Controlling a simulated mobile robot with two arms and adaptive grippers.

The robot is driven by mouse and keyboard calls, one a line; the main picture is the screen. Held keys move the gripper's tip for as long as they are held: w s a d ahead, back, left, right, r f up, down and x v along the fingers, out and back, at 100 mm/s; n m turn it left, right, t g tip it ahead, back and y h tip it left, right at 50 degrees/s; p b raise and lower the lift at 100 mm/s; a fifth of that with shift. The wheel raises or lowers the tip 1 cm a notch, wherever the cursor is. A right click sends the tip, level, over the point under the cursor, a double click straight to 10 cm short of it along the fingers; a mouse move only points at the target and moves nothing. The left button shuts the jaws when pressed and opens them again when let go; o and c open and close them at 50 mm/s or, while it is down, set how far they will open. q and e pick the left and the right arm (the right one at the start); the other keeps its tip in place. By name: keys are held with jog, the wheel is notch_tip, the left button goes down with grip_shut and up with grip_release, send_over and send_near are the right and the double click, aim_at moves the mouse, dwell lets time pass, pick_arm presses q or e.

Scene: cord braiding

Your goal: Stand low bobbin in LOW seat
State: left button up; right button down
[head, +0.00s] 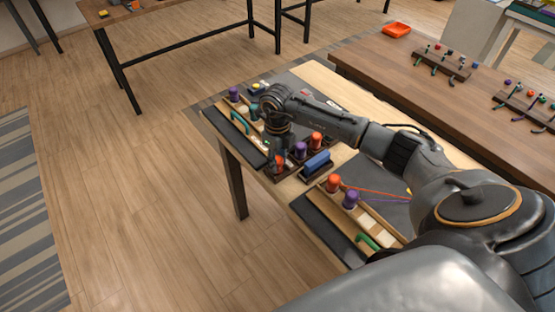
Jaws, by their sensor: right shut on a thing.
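My right gripper (279,152) reaches across to the far-left part of the work table, pointing down. It appears shut on an orange bobbin (279,162), mostly hidden by the fingers. A purple bobbin (300,150) and another orange bobbin (316,140) stand just right of it in a dark holder. A purple bobbin (233,93) stands on the far wooden rack (259,138). I cannot read any seat label, so I cannot tell which seat is LOW. My left gripper is not in view.
A blue block-like item (317,162) lies beside the dark holder. The near rack holds an orange bobbin (333,182), a purple bobbin (350,200) and a green handle (367,241); cords run right from its bobbins.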

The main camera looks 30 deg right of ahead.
jog(key=c, duration=0.9)
grip_release()
